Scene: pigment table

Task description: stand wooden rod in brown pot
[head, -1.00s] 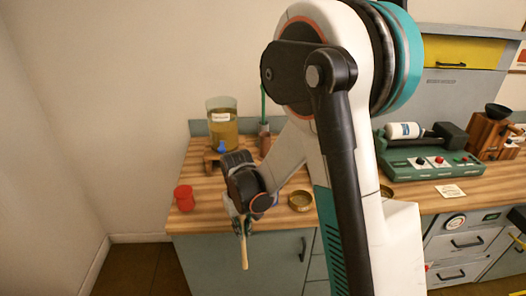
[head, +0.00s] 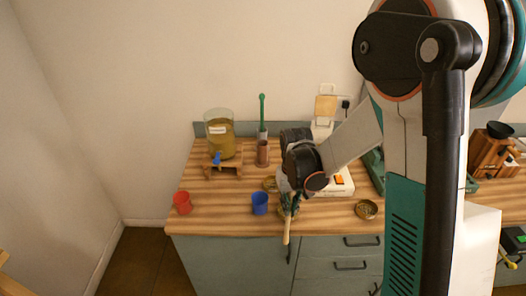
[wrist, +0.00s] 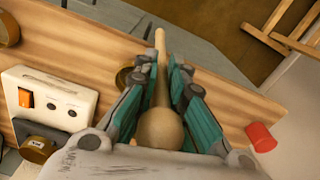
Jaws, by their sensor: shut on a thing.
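The wooden rod (head: 287,228) is pale wood and hangs steeply down from my gripper (head: 289,203) at the front edge of the bench. In the wrist view my gripper (wrist: 168,78) is shut on the rod, with teal-padded fingers on both sides. There the rod's rounded thick end (wrist: 159,128) lies towards the camera and its thin end points away. The brown pot (head: 262,153) stands upright at the back of the bench, left of and behind my gripper. A green-handled tool (head: 262,112) rises at the pot; I cannot tell whether it stands inside or behind.
A blue cup (head: 260,203) stands just left of my gripper, a red cup (head: 182,202) at the far left. A glass dispenser (head: 220,135) is on a wooden stand. A white device (head: 338,182) and a brass dish (head: 367,209) are right. Bench wood between the cups is clear.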

